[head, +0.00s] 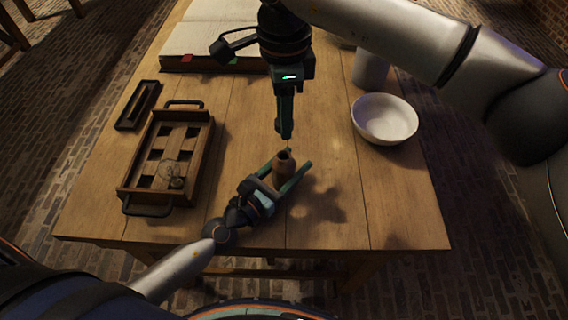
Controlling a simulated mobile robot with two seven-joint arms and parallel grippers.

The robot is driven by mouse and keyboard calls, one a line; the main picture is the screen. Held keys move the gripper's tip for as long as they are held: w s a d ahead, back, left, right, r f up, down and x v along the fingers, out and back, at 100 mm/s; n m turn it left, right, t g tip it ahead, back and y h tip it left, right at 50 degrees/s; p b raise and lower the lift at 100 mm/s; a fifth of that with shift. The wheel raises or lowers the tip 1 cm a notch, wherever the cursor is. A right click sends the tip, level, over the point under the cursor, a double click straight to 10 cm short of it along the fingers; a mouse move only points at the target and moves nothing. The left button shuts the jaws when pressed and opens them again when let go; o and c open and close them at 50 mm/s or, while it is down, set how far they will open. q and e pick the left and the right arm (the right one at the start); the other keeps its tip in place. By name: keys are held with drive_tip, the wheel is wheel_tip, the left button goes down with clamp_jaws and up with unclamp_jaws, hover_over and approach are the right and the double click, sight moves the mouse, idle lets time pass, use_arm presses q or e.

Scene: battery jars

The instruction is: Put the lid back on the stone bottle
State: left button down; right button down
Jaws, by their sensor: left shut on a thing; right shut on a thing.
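The stone bottle (283,168) is small and brown and stands near the middle of the wooden table, its dark open mouth facing up. My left gripper (291,171) is shut on it, with one green finger on each side of its body. My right gripper (285,132) points down just above the bottle's mouth and is shut on a small dark piece, the lid (278,126), mostly hidden by the fingers. A small gap seems to separate the lid from the bottle, but its exact alignment is hard to tell.
A wooden tray (207,150) with dark handles, holding a small glassy item, is on the left beside a narrow dark box (138,105). A large open book (213,35) lies at the back. A white bowl (385,119) and a grey jar (371,70) stand right. The front right table is clear.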

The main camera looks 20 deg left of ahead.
drive_tip(key=shift+f, duration=2.45)
drive_tip(key=shift+f, duration=0.85)
drive_tip(key=shift+f, duration=0.65)
drive_tip(key=shift+c, duration=2.1)
unclamp_jaws()
wheel_tip(320, 180, up, 12)
drive_tip(key=shift+r, duration=0.1)
